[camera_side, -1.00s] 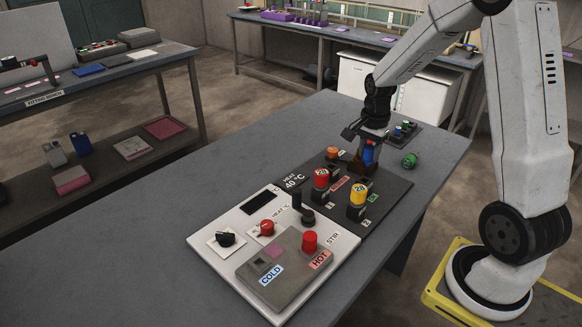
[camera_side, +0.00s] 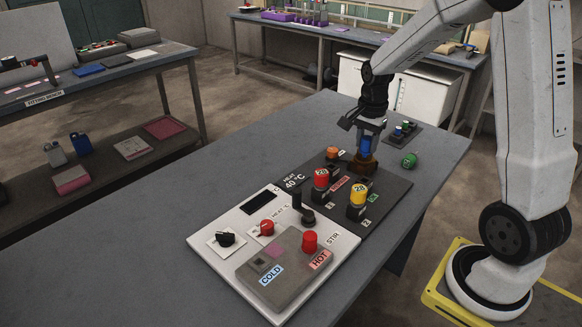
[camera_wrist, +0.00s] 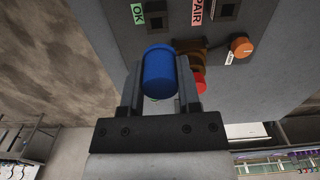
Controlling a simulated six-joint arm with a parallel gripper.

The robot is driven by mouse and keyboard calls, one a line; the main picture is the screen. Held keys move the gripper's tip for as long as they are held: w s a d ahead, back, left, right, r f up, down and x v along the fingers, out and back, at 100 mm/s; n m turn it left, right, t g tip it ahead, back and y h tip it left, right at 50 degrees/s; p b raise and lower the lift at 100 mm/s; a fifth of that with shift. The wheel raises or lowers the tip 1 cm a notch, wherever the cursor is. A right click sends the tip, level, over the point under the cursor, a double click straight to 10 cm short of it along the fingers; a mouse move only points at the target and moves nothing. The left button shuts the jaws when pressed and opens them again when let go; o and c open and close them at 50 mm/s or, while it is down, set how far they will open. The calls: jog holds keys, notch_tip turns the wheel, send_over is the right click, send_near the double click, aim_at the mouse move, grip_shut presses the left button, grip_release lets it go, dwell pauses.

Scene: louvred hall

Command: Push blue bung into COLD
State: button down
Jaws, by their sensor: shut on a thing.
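The blue bung (camera_side: 366,147) is between the fingers of my gripper (camera_side: 368,133), which is shut on it. It hangs just above a brown holder (camera_side: 363,164) on the dark board; a small gap or contact between them is hard to tell. In the wrist view the blue bung (camera_wrist: 160,72) fills the space between both fingers (camera_wrist: 158,90). The COLD opening (camera_side: 259,261) is a dark square in the grey block at the front left, beside the blue COLD label (camera_side: 271,275). It looks empty. My gripper is well behind and to the right of it.
A red bung (camera_side: 310,240) stands by the HOT label. Red (camera_side: 321,178) and yellow (camera_side: 358,194) cylinders, an orange knob (camera_side: 332,152) and a black lever (camera_side: 306,214) stand between. A green piece (camera_side: 409,160) lies right of the board. The table's left side is clear.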

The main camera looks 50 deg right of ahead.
jog(key=w+a+n, duration=0.1)
jog(key=w+a, duration=0.1)
jog(key=a, duration=0.7)
jog(key=w+a+n, duration=0.2)
jog(key=w+a, duration=0.1)
jog(key=a, duration=0.5)
jog(key=n, duration=0.3)
send_over(260, 270)
jog(key=w+d, duration=0.1)
jog(key=shift+w+f, duration=0.2)
jog(key=shift+f, duration=0.1)
jog(key=shift+f, duration=0.2)
jog(key=shift+d+f, duration=0.1)
jog(key=shift+f, duration=3.05)
jog(key=shift+f, duration=0.95)
jog(key=shift+c, duration=1.2)
grip_release()
